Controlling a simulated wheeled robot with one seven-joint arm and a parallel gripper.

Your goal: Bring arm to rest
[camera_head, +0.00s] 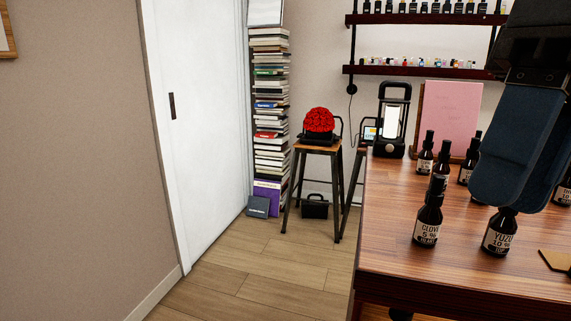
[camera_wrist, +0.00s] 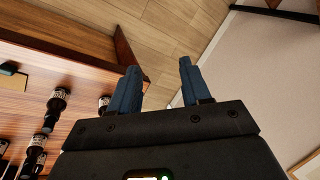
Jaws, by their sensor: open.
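My gripper (camera_wrist: 158,68) shows in the wrist view with its two blue fingers apart and nothing between them. In the head view my gripper (camera_head: 505,180) hangs at the right, over the wooden table (camera_head: 385,265), with its fingertips low. It overlaps the neck and cap of the dropper bottle labelled Yuzu (camera_head: 499,234); I cannot tell whether they touch. The dropper bottle labelled Clove (camera_head: 428,222) stands upright to its left. In the wrist view, past the fingers, I see the table edge and floor.
More dark dropper bottles (camera_head: 425,155) stand behind on the table, some partly hidden. A lantern (camera_head: 392,120) and a pink board (camera_head: 450,118) stand at the back. A stool with red flowers (camera_head: 319,121) and a book stack (camera_head: 270,110) are beyond. Open floor (camera_head: 260,275) lies left of the table.

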